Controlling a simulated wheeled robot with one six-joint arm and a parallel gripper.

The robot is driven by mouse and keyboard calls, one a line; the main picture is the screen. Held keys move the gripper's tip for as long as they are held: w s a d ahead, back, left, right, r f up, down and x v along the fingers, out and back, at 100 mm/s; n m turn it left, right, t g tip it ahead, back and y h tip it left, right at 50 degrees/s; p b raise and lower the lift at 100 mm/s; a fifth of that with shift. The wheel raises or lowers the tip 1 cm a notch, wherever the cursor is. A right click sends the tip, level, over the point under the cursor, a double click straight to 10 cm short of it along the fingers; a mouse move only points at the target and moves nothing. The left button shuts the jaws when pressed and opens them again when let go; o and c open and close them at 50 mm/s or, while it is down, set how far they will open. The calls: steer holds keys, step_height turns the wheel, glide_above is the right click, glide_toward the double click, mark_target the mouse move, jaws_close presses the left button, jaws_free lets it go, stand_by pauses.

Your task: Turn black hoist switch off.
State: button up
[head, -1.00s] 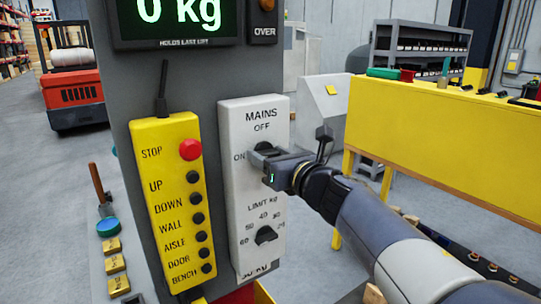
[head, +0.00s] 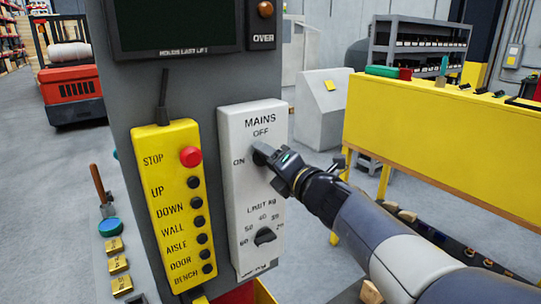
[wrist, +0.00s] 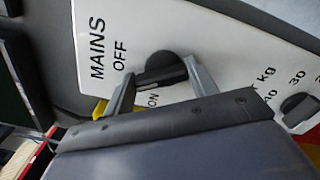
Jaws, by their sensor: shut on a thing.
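The black hoist switch (head: 262,151) is a rotary knob on a white plate marked MAINS, with OFF above it and ON to its left. My gripper (head: 269,157) is at the knob in the head view and hides part of it. In the wrist view the knob (wrist: 166,69) lies between the two fingers of my gripper (wrist: 158,76), which is shut on it. The knob's bar there lies roughly towards the OFF mark. The display (head: 175,25) above the panel is dark.
A LIMIT kg knob (head: 265,236) is lower on the same plate. A yellow pendant (head: 173,205) with a red STOP button (head: 190,156) hangs to the left. A yellow bench (head: 440,130) stands to the right.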

steer(key=m+p, duration=0.2)
steer(key=m, duration=0.3)
steer(key=shift+d+m, duration=0.1)
steer(key=shift+m, duration=0.2)
steer(key=shift+f, duration=0.1)
stand_by(0.3)
steer(key=o, duration=1)
steer(key=v, duration=1)
steer(key=shift+s+d, duration=0.25)
steer(key=shift+s, duration=0.05)
